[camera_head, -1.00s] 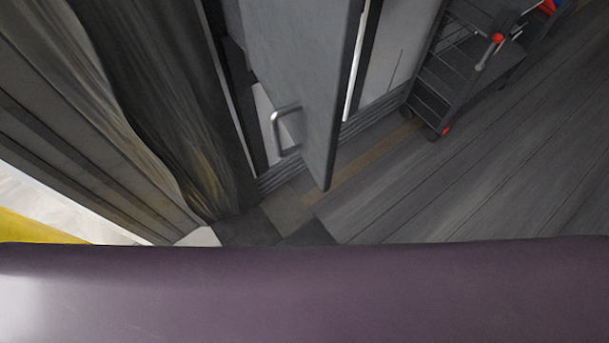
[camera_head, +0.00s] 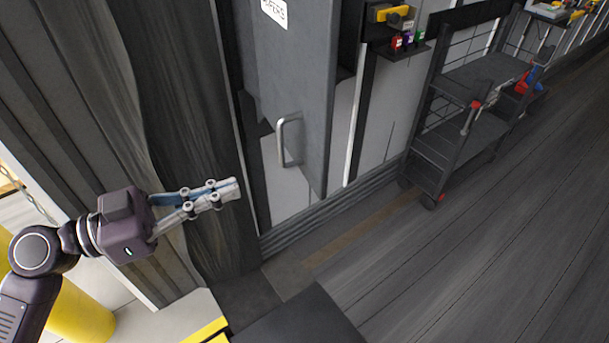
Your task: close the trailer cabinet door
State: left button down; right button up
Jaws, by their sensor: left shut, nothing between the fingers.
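The grey cabinet door (camera_head: 297,80) stands open at top centre, swung out from the cabinet, with a white label (camera_head: 273,11) near the top. Its metal bar handle (camera_head: 281,143) is on the face turned toward the left. Part of the cabinet's pale interior (camera_head: 279,190) shows behind and below the door. My left gripper (camera_head: 232,190) comes in from the left, its fingers shut and empty. In the picture its tips are left of and below the handle, apart from the door. My right gripper is not in view.
A dark shelf cart (camera_head: 447,150) stands on the right. A small wall shelf (camera_head: 398,49) holds small coloured items. A dark curtain-like panel (camera_head: 185,110) hangs left of the cabinet. A yellow post (camera_head: 82,310) is at lower left. The grey floor (camera_head: 450,270) on the right is clear.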

aim_at(319, 158)
pick_arm(q)
jog(key=p+x, duration=0.2)
jog(key=x, duration=0.2)
jog(key=p+x, duration=0.3)
jog(key=x, duration=0.1)
jog(key=p+x, duration=0.2)
jog(key=x, duration=0.2)
jog(key=shift+w+d+r+p, duration=0.2)
jog(key=shift+w+r+p, duration=0.1)
jog(key=shift+p, duration=0.1)
jog(key=shift+w+d+f+p, duration=0.2)
jog(key=shift+w+d+p, duration=0.1)
jog(key=shift+d, duration=0.25)
jog(key=shift+d+f, duration=0.1)
jog(key=shift+f, duration=0.05)
jog(key=shift+d, duration=0.15)
